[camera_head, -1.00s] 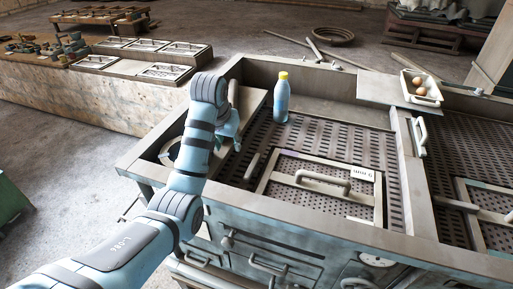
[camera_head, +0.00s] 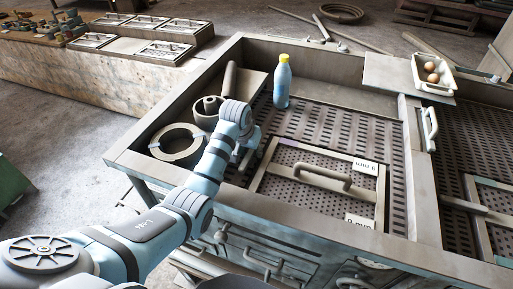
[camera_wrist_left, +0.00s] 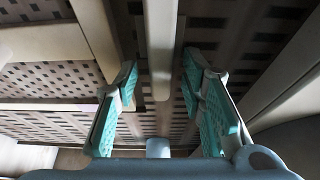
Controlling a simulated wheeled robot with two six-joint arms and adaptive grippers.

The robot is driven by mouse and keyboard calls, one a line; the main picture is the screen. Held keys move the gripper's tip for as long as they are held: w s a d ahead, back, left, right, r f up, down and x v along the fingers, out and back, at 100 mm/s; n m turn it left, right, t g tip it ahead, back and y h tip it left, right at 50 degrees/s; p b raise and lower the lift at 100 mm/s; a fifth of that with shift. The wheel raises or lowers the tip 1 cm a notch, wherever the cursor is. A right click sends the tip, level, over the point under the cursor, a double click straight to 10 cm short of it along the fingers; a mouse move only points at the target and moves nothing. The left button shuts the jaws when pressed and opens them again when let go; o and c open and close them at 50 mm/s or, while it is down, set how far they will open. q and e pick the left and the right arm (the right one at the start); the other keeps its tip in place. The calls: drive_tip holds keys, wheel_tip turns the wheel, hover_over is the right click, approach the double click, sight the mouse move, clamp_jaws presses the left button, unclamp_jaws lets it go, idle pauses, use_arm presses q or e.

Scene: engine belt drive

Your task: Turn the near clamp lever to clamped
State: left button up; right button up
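The near clamp lever stands at the left edge of the framed perforated panel (camera_head: 300,200). In the head view my left gripper (camera_head: 246,158) covers most of it. In the wrist view a grey bar with a rounded end (camera_wrist_left: 160,55), which looks like the lever, lies between the two teal finger pads. Gaps show on both sides of the bar, so the fingers are open around it and not pressed on it. The lever's exact angle is hidden. My right gripper is in neither view.
The panel's raised handle (camera_head: 325,178) is right of my gripper. A blue bottle (camera_head: 282,82) stands behind. Grey rings (camera_head: 178,143) lie to the left. A white tray with eggs (camera_head: 433,76) sits at the back right. Open perforated floor lies behind the panel.

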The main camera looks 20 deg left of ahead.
use_arm(q)
drive_tip(key=shift+s+r, duration=0.3)
drive_tip(key=shift+s, duration=0.2)
drive_tip(key=shift+c, duration=0.4)
drive_tip(key=shift+s+r, duration=0.1)
drive_tip(key=shift+s, duration=0.05)
drive_tip(key=c, duration=0.3)
clamp_jaws()
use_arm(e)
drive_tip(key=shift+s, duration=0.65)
